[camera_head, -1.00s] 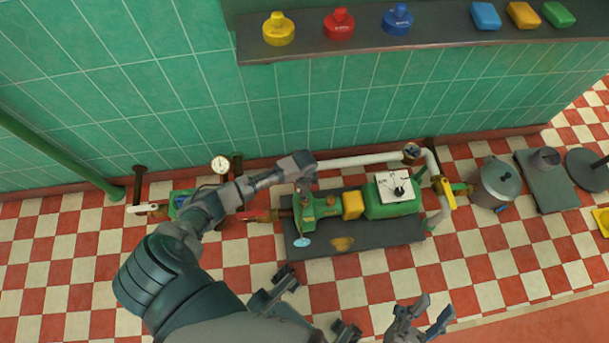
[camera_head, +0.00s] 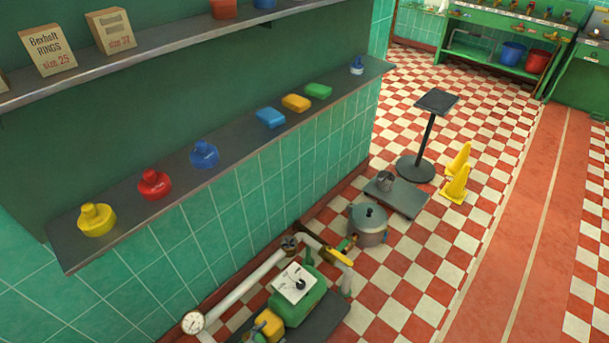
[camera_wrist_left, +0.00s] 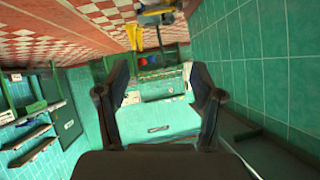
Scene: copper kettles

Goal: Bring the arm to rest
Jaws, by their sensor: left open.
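My left gripper (camera_wrist_left: 159,70) shows in the left wrist view, with its two dark fingers spread wide apart. Nothing is between the fingers, and they touch nothing that I can see. The wrist picture looks across the room, with the tiled wall at the right and the checkered floor at the top left. Neither arm shows in the head view, and my right gripper is in neither view.
A green pump (camera_head: 298,302) with pipes and a gauge (camera_head: 193,322) stands low by the wall. A grey pot (camera_head: 368,226), a black stand (camera_head: 429,130) and yellow cones (camera_head: 455,184) are farther right. A shelf (camera_head: 130,210) holds colored caps and blocks. Red floor (camera_head: 520,220) is clear.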

